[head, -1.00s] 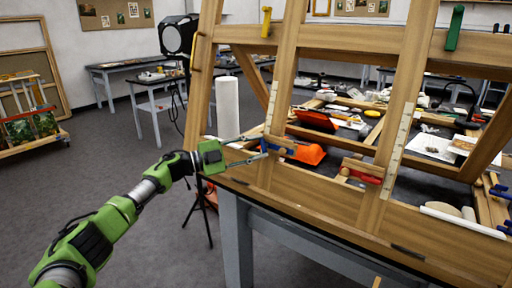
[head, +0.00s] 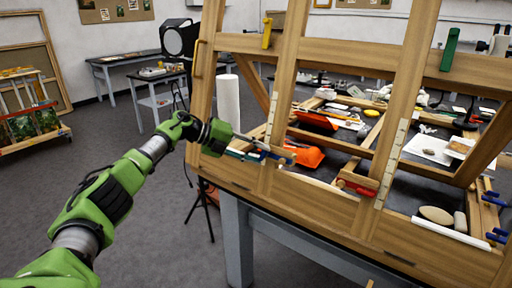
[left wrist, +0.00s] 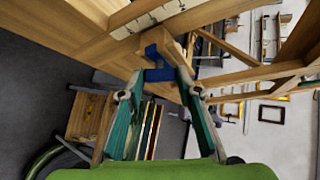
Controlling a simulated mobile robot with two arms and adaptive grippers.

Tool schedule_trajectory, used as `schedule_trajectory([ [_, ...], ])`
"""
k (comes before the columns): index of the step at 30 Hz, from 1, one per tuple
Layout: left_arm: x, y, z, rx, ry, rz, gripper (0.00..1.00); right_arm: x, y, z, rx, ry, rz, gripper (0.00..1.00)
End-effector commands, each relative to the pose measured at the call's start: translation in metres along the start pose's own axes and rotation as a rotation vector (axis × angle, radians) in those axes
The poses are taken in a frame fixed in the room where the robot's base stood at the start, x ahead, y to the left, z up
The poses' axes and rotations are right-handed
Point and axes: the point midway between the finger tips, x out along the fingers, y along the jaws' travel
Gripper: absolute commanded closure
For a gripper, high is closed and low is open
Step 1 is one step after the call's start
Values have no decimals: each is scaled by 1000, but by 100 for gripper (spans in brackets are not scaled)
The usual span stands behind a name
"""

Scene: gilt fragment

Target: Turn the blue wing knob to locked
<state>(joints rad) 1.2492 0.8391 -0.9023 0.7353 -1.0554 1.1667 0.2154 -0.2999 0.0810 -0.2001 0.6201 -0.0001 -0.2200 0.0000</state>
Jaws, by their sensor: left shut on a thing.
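The blue wing knob (left wrist: 158,64) sits on the lower part of a wooden easel frame. It shows clearly in the left wrist view, between the fingertips. My left gripper (left wrist: 162,80) is shut on this knob, one finger on each side. In the head view, my left gripper (head: 262,150) reaches the lower ledge of the easel (head: 330,210) from the left, and the fingers mostly cover the knob. I cannot read a locked mark or tell the knob's turn angle from here. My right gripper is not in view.
A red knob (head: 357,189) sits further right on the same easel. A yellow clip (head: 267,33) and a green clip (head: 449,49) are on the upper bar.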

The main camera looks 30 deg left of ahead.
Motion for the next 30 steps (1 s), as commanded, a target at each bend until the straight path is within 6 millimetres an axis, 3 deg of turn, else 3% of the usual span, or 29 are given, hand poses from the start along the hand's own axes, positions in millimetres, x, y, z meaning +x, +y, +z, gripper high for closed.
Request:
schedule_trajectory([
  [1,-3,-8,1,39,0,27,90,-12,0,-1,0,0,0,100],
  [15,-1,-13,-1,391,0,306,90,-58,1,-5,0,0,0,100],
  [22,2,-15,-3,560,-1,440,90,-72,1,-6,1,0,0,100],
  [30,5,-14,-5,735,-1,579,90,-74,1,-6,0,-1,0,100],
])
